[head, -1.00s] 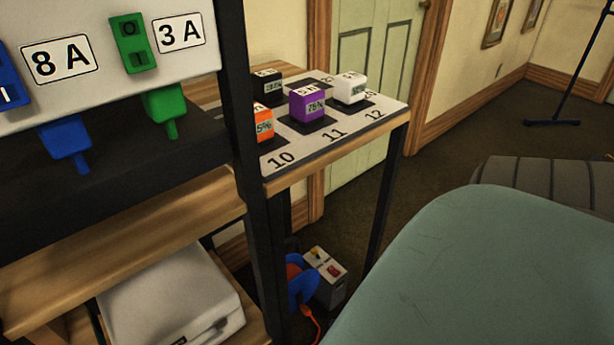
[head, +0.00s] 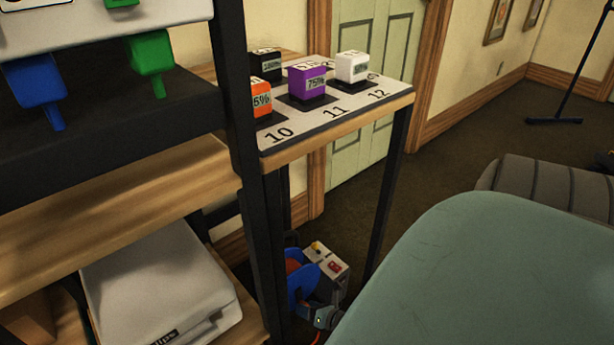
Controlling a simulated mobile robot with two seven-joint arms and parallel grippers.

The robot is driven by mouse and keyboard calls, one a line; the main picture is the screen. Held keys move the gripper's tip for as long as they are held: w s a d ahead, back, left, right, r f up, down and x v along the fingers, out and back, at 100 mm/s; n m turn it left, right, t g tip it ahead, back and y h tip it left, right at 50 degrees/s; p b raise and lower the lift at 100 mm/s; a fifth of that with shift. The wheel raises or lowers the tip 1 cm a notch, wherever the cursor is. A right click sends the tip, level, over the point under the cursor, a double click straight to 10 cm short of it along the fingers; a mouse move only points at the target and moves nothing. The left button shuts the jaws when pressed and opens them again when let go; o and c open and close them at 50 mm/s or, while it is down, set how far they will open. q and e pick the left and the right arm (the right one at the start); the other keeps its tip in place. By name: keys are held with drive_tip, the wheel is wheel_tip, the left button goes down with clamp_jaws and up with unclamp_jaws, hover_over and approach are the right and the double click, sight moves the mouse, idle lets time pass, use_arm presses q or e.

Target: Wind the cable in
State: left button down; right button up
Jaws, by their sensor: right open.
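A cable reel (head: 301,289) with blue sides and orange cable wound on it stands on the floor under the small side table. A grey box (head: 331,267) with a red control and a yellow knob on top is beside it. A length of orange cable (head: 318,338) runs from low by the reel towards the bottom edge. My right gripper (head: 325,318) shows small and partly hidden behind the teal padded surface, low in front of the reel and box. It is open; whether it touches anything cannot be told. My left gripper is out of view.
A large teal padded surface (head: 490,270) fills the lower right and hides the floor there. The side table (head: 350,117) carries coloured blocks on numbered spots. A shelf unit (head: 110,220) with a black post stands left.

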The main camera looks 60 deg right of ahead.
drive_tip(key=shift+w+f, duration=0.1)
drive_tip(key=shift+w, duration=0.05)
drive_tip(key=shift+c, duration=0.3)
clamp_jaws()
drive_tip(key=shift+a, duration=0.1)
